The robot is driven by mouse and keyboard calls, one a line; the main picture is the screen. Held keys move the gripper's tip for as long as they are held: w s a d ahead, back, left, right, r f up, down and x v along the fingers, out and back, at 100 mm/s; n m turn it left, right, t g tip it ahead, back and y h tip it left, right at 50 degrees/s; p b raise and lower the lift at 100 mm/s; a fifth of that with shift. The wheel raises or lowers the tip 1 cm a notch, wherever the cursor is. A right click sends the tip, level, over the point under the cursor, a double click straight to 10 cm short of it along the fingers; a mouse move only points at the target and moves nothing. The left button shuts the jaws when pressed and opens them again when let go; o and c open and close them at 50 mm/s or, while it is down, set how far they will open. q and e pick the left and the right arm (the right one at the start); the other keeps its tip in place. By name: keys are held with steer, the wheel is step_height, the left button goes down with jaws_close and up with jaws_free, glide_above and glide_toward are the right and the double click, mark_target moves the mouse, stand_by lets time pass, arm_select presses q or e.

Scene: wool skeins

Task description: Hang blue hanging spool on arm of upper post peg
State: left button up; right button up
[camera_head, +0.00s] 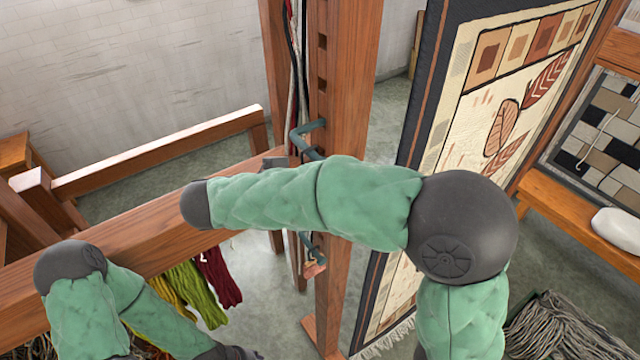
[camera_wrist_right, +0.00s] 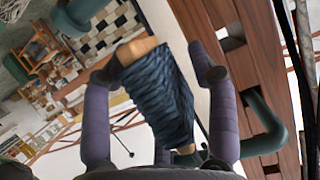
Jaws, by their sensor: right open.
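The blue spool (camera_wrist_right: 160,95), dark blue yarn on a pale wooden core, lies between the two fingers of my right gripper (camera_wrist_right: 158,66) in the wrist view. The fingers stand apart, open around it. A teal bent peg (camera_wrist_right: 268,118) on the wooden post is close beside the right finger, running toward the spool's lower end; whether it enters the core is hidden. In the head view the upper post peg (camera_head: 303,138) shows on the post (camera_head: 345,80) just above my right forearm, which hides the right gripper and spool. My left gripper is out of frame.
A lower peg (camera_head: 312,245) sits below my forearm. A wooden beam (camera_head: 140,235) runs at left with red, green and yellow skeins (camera_head: 205,290) hanging below. A large patterned rug (camera_head: 490,110) hangs right of the post. A bench (camera_head: 570,210) stands far right.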

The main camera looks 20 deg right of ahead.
steer(key=v, duration=1.2)
steer(key=shift+f, duration=0.1)
